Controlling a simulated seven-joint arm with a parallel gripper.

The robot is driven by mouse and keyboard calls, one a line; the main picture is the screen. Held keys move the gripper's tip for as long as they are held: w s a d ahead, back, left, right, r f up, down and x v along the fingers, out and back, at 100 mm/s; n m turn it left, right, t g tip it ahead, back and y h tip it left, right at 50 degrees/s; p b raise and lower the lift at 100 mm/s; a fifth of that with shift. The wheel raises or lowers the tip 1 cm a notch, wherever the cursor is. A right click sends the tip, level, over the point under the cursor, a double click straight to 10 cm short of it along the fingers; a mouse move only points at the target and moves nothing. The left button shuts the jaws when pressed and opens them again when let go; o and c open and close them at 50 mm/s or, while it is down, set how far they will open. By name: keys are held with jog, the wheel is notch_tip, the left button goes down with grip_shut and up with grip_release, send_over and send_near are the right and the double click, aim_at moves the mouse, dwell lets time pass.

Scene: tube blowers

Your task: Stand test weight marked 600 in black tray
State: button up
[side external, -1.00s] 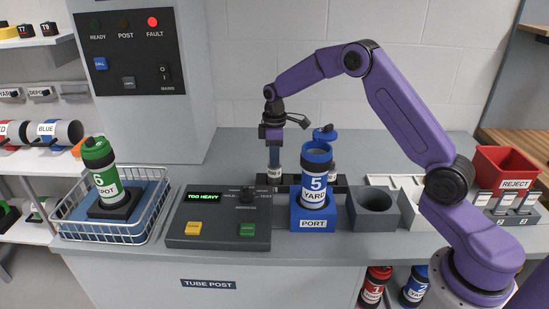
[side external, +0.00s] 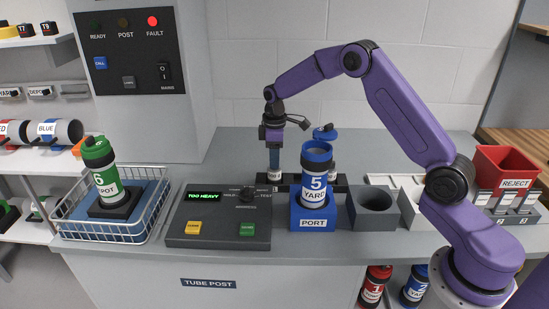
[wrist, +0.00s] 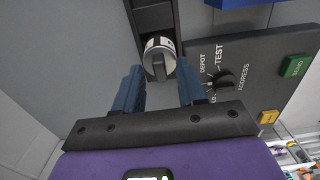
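My gripper (side external: 274,172) points straight down at the left end of a long low black tray (side external: 345,183) behind the console. In the wrist view its two blue fingers (wrist: 160,88) are spread apart with a gap between them. A round silver weight with a dark grip across its top (wrist: 160,57) sits in the black tray (wrist: 152,17), just beyond the fingertips. No marking is readable on it. Another pale object (side external: 333,173) shows at the tray, partly hidden by the blue tube (side external: 317,175).
The console (side external: 220,217) reads TOO HEAVY, and the FAULT lamp (side external: 152,21) is red. The blue tube marked 5 YARD stands open-lidded in the blue PORT block (side external: 313,222). A grey holder (side external: 375,212) is right of it. A green tube (side external: 103,170) stands in the wire basket (side external: 150,222).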

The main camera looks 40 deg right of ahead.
notch_tip(320, 180, up, 12)
jog(key=shift+f, duration=0.15)
jog(key=s+a+r+n, duration=0.1)
jog(key=s+a, duration=0.5)
jog(key=s, duration=0.4)
jog(key=s+a+r+n, duration=0.1)
jog(key=s+a, duration=0.6)
jog(key=s, duration=0.3)
jog(key=s+d+f, duration=0.1)
jog(key=s+d, duration=0.1)
jog(key=s, duration=0.9)
jog(key=s+d+f+n, duration=0.1)
jog(key=s+d+f, duration=0.1)
jog(key=s, duration=0.8)
jog(key=shift+s+d+f+n, duration=0.15)
jog(key=shift+s+f+n, duration=0.05)
jog(key=shift+s+n, duration=0.15)
